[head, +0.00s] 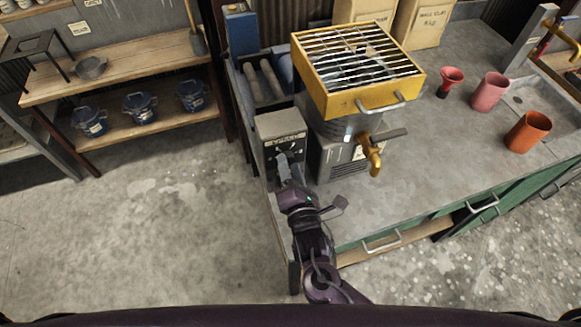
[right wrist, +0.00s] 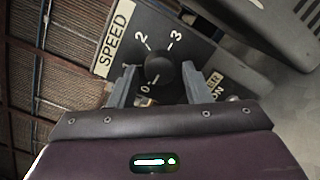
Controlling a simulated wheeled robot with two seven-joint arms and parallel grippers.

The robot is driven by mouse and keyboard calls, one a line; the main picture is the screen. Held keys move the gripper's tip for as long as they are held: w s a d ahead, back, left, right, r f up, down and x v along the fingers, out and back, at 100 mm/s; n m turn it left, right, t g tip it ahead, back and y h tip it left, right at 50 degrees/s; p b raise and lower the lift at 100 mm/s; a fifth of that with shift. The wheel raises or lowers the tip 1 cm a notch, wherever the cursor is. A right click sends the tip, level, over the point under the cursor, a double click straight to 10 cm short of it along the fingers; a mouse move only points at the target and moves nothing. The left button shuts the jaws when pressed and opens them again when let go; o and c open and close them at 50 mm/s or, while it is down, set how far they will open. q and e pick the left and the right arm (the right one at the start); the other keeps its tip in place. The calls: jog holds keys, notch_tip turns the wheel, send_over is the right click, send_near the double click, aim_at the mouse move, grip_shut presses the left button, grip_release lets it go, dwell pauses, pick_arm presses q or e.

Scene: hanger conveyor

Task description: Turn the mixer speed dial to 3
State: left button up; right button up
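The speed dial (right wrist: 160,68) is a round black knob on a dark panel in the right wrist view. A white SPEED label (right wrist: 115,38) and the numbers 0, 1, 2 and 3 surround it. I cannot tell which number the knob points to. In the head view the grey control box (head: 281,128) carries this panel, and my gripper hides the knob. My right gripper (right wrist: 159,76) is open, its fingers on either side of the knob with a visible gap at each side. It also shows in the head view (head: 284,165) at the box's front. My left gripper is not in view.
A grey machine with a yellow grated top (head: 343,98) and a brass tap (head: 373,155) stands right of the box. Terracotta cups (head: 528,132) stand further right on the grey counter (head: 440,150). A wooden shelf (head: 120,75) is at left; the floor between is clear.

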jog(key=c, duration=0.7)
